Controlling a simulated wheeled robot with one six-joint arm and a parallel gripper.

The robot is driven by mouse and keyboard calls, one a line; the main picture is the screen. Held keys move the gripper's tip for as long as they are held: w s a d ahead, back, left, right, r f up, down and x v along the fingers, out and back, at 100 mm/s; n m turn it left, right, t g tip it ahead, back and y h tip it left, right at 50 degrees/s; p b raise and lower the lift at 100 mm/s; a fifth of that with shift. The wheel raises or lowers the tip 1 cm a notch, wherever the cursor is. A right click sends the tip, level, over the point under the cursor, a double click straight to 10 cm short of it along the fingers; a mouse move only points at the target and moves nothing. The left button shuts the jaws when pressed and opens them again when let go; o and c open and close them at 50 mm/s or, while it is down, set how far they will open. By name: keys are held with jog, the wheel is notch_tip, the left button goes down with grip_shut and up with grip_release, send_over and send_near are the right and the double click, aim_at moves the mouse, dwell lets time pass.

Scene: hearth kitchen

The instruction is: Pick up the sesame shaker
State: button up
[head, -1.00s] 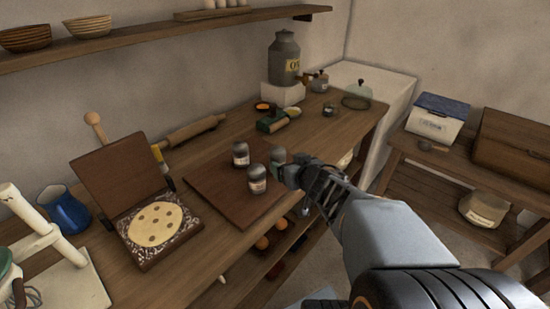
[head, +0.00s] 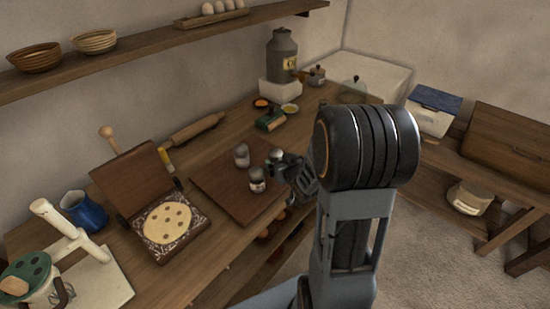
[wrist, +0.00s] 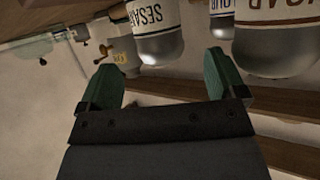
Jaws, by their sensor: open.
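The sesame shaker (wrist: 157,35), labelled SESA in the part that shows, appears upside down at the top of the wrist view, in line with the gap between my fingers. In the head view, the sesame shaker (head: 276,154) is partly hidden by my gripper (head: 278,166) at the board's right edge. My gripper's green fingers (wrist: 163,77) are apart, with nothing between them. The shaker appears just beyond the fingertips; I cannot tell whether they touch it.
The sugar shaker (wrist: 275,40) is close beside one finger, with the flour shaker (wrist: 222,22) behind it. They stand on a brown board (head: 225,200).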

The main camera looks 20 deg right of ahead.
aim_at(279, 159)
jog(key=shift+p+x, duration=0.35)
jog(key=shift+x, duration=2.25)
jog(key=shift+d+f, duration=0.1)
jog(key=shift+c, duration=0.4)
jog(key=c, duration=1)
